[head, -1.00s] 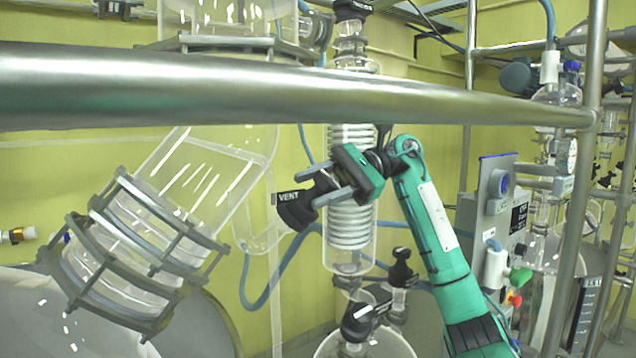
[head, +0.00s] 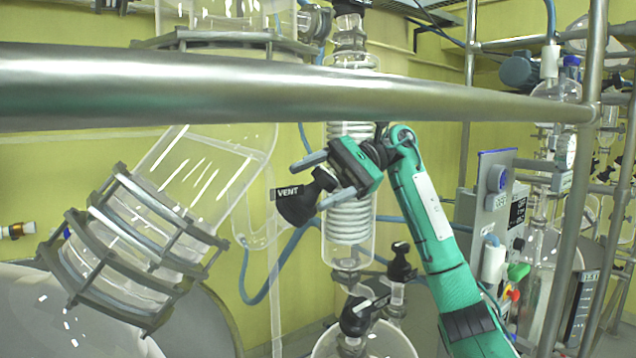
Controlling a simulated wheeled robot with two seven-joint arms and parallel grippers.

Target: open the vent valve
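The vent valve (head: 296,206) is a black fitting with a small black "VENT" tag (head: 287,193) on its left, beside the glass column. Its black handle (head: 324,179) sticks up to the right. My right gripper (head: 304,188), on a green arm from below right, is open. Its two grey fingers are spread, one above left and one below right of the handle, with the handle showing between them. Gaps show beside the handle, but whether a finger touches it is hard to tell. My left gripper is not in view.
A thick steel rail (head: 290,88) crosses in front, above the gripper. A glass coil condenser (head: 349,215) stands close behind the gripper. A large clamped glass joint (head: 135,255) is at left. Another black valve (head: 357,315) sits below. A control box (head: 490,215) stands right of my arm.

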